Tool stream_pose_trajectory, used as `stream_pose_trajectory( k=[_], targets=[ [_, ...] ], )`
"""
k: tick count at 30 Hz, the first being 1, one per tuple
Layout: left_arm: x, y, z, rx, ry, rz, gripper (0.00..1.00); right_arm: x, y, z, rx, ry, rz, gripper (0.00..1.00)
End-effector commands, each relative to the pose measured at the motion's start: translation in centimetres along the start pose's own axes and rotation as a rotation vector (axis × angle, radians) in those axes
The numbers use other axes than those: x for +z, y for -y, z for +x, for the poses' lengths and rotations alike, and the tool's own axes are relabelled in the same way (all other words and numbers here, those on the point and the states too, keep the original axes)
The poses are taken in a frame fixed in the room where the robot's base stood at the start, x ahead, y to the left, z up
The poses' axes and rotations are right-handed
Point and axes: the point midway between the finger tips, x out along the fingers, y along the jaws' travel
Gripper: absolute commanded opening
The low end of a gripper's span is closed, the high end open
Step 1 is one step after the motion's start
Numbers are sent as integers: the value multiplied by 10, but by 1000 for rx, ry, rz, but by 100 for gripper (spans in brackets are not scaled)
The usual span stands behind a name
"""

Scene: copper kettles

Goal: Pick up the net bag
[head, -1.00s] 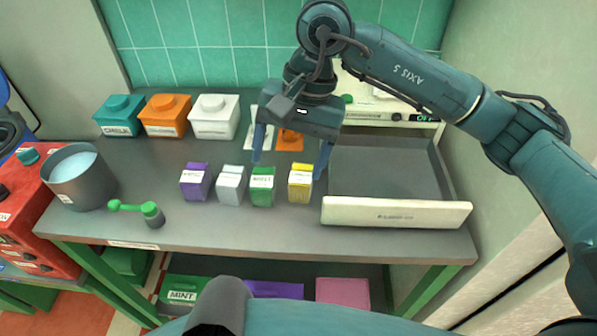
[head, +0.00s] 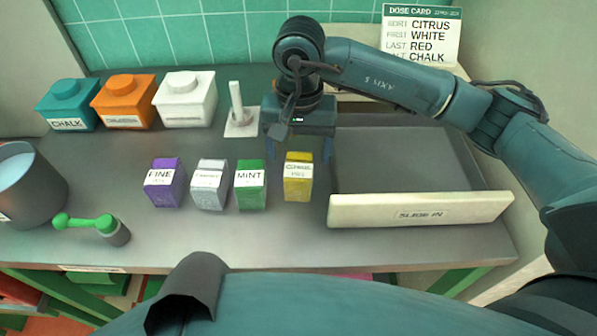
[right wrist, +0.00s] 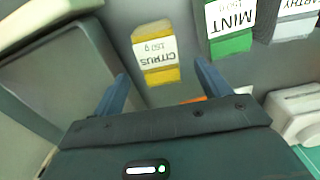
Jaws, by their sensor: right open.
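I cannot make out a net bag in either view. My right gripper (head: 298,150) is open and empty, fingers pointing down, just behind the yellow CITRUS packet (head: 298,177). In the right wrist view the CITRUS packet (right wrist: 158,52) shows ahead of the gap between my open fingers (right wrist: 163,85), apart from them. To its left in the head view stand the green MINT packet (head: 250,186), a silver packet (head: 209,186) and a purple FINE packet (head: 164,184). My left gripper is not in view.
An open drawer-like tray (head: 420,209) lies right of the packets. Teal (head: 68,106), orange (head: 124,103) and white (head: 186,100) lidded boxes stand behind, beside a white post (head: 238,112). A grey pot (head: 35,190) and a green-handled tool (head: 92,225) are at left.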

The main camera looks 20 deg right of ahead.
Motion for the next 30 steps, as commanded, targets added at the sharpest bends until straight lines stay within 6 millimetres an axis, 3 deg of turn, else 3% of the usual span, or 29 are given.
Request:
stream_pose_trajectory(
  k=[5,13,22,30],
  targets=[
    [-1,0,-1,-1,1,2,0,0,0,13,0,2,1,76],
    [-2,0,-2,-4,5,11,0,1,0,52,1,3,1,76],
    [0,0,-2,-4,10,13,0,0,0,58,-1,0,0,76],
    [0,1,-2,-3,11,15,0,0,0,58,-1,0,0,56]
  ],
)
